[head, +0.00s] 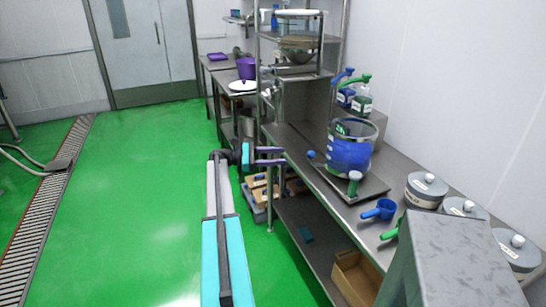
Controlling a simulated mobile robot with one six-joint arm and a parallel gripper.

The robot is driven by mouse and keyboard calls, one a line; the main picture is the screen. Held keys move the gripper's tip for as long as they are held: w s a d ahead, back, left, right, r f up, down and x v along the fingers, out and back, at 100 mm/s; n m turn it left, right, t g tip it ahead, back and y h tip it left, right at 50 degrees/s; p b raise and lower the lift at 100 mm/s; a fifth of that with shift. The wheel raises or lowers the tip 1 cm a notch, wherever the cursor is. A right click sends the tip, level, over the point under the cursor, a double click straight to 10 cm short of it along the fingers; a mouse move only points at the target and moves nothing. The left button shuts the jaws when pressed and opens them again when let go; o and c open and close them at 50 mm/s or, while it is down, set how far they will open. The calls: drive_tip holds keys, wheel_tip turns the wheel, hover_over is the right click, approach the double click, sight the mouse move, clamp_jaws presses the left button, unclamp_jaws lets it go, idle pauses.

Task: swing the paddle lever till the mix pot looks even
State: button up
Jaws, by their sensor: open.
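The mix pot (350,152), clear-walled with a grey rim and blue lower part, stands on a dark tray (318,168) on the steel bench. Its contents are too small to judge for evenness. I cannot tell for sure which is the paddle lever. My gripper (284,155), with purple fingers, is open and empty. In the picture it is left of the blue knob, apart from the pot, near the bench's front edge.
The steel bench (285,135) also bears a blue scoop (380,210), a green scoop (391,231), lidded grey canisters (427,186) and pump bottles (362,102). A shelf rack (300,67) rises behind. A cardboard box (355,278) sits below.

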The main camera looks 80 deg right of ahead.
drive_tip(key=w+a+f+n+t+h, duration=0.1)
drive_tip(key=w+a+f+t, duration=0.2)
drive_tip(key=w+a+f, duration=0.5)
drive_tip(key=w+a+f+n+t+h, duration=0.1)
drive_tip(key=w+a+f+t, duration=0.1)
drive_tip(key=w+a+f, duration=0.6)
drive_tip(key=w+a+f+t+y, duration=0.1)
drive_tip(key=w+a+f+t, duration=0.2)
drive_tip(key=a+f, duration=1.05)
drive_tip(key=w+a+f+t+y, duration=0.15)
drive_tip(key=w+a+f, duration=0.25)
drive_tip(key=a+f, duration=0.95)
drive_tip(key=s+a+f+m+y, duration=0.1)
drive_tip(key=s+a, duration=0.3)
drive_tip(key=a, duration=0.9)
drive_tip(key=s+a+f+m+t+y, duration=0.1)
drive_tip(key=s+a, duration=0.4)
drive_tip(key=a, duration=0.8)
drive_tip(key=s+a+f+m+t+y, duration=0.1)
drive_tip(key=s+a+f+y, duration=0.2)
drive_tip(key=a, duration=1.1)
drive_tip(key=shift+s+f+m, duration=0.15)
drive_tip(key=shift+s+m, duration=0.15)
drive_tip(key=shift+s, duration=0.5)
